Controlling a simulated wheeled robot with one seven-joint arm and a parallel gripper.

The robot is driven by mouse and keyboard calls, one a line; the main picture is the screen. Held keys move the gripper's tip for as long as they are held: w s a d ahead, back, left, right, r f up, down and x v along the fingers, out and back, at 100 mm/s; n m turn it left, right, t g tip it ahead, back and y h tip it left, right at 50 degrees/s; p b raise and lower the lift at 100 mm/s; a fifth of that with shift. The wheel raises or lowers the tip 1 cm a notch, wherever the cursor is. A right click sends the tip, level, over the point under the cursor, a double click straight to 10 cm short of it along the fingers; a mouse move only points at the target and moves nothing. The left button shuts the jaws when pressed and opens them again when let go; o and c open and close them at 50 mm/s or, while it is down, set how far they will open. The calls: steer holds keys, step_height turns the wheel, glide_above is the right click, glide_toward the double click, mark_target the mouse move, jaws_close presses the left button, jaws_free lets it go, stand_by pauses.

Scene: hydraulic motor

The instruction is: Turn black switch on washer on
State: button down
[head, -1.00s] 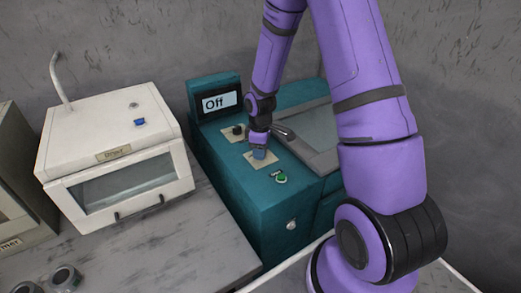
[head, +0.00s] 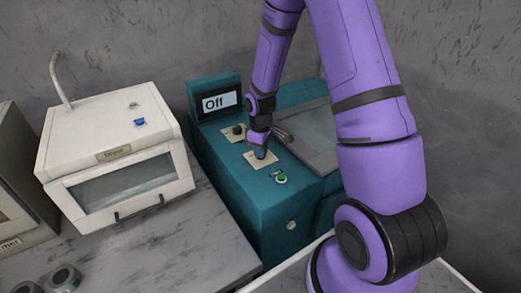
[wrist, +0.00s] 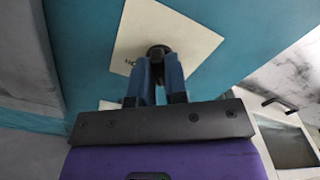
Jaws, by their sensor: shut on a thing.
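The teal washer (head: 234,190) stands in the middle of the head view, and its display (head: 219,102) reads "Off". Two pale plates lie on its top. A dark switch (head: 238,130) stands on the far plate, clear of my gripper. My gripper (head: 261,152) points down at the near plate (head: 257,162), and its blue fingers hide most of what is there. In the wrist view the fingers (wrist: 160,68) are shut on a round black switch (wrist: 158,50) on a pale plate (wrist: 180,35). The lettering on this plate is mostly hidden.
A green button (head: 281,177) sits near the washer's front edge. The washer's glass lid (head: 312,130) with a grey handle is right beside my gripper. A white machine with a glass door (head: 130,185) stands at the left. Grey round parts (head: 62,278) lie on the counter.

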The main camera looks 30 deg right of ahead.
steer(key=m, duration=1.2)
steer(key=shift+m, duration=2.1)
steer(key=c, duration=1.1)
jaws_free()
steer(key=shift+c, duration=0.2)
steer(key=shift+r, duration=0.15)
